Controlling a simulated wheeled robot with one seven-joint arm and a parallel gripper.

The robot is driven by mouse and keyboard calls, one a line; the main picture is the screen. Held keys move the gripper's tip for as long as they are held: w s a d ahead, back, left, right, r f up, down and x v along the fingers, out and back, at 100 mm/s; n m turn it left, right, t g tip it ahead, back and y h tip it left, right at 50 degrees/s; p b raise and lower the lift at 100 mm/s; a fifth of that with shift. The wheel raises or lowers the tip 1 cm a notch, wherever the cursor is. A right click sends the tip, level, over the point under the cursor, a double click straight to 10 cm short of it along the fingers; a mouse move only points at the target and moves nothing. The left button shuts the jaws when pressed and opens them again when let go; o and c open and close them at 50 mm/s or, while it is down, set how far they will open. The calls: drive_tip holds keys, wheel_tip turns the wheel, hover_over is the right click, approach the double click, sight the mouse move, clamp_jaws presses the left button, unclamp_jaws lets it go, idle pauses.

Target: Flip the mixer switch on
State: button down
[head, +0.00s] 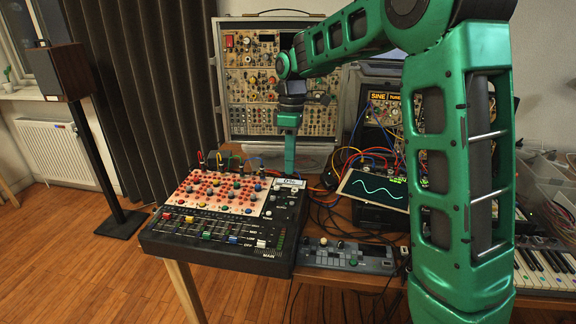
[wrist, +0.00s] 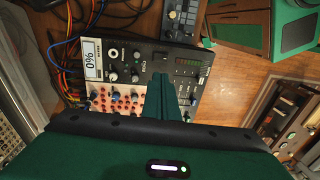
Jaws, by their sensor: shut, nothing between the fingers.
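The black mixer (head: 262,238) stands at the left front of the table, its panel covered with red buttons, colored knobs and sliders. A small white display (head: 291,183) at its back right corner reads 0%. It also shows in the wrist view (wrist: 91,60). My green gripper (head: 289,172) points down just behind this display in the head view; its fingers are together and empty. In the wrist view the closed fingers (wrist: 167,78) lie across the mixer panel (wrist: 143,53). I cannot make out which small part is the switch, and contact cannot be told.
A small control box (head: 345,256) lies to the right of the mixer. A screen with a wave trace (head: 374,189), tangled cables (head: 328,199) and a keyboard (head: 545,268) are farther right. A modular rack (head: 247,92) stands behind. A speaker on a stand (head: 59,72) is at left.

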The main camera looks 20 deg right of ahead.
drive_tip(key=s+d+r+m, duration=0.1)
drive_tip(key=s+d+m, duration=0.45)
drive_tip(key=s, duration=0.35)
drive_tip(key=s+d+r+m, duration=0.1)
drive_tip(key=s+d+m, duration=0.3)
drive_tip(key=s+d, duration=0.4)
drive_tip(key=s+d+f+m, duration=0.1)
drive_tip(key=s+m, duration=0.3)
drive_tip(key=s, duration=0.5)
drive_tip(key=s+d+f+m+t, duration=0.1)
drive_tip(key=s+f+m, duration=0.3)
drive_tip(key=s, duration=0.6)
drive_tip(key=shift+d+f+m, duration=0.15)
drive_tip(key=shift+d+m, duration=0.05)
drive_tip(key=shift+m, duration=0.25)
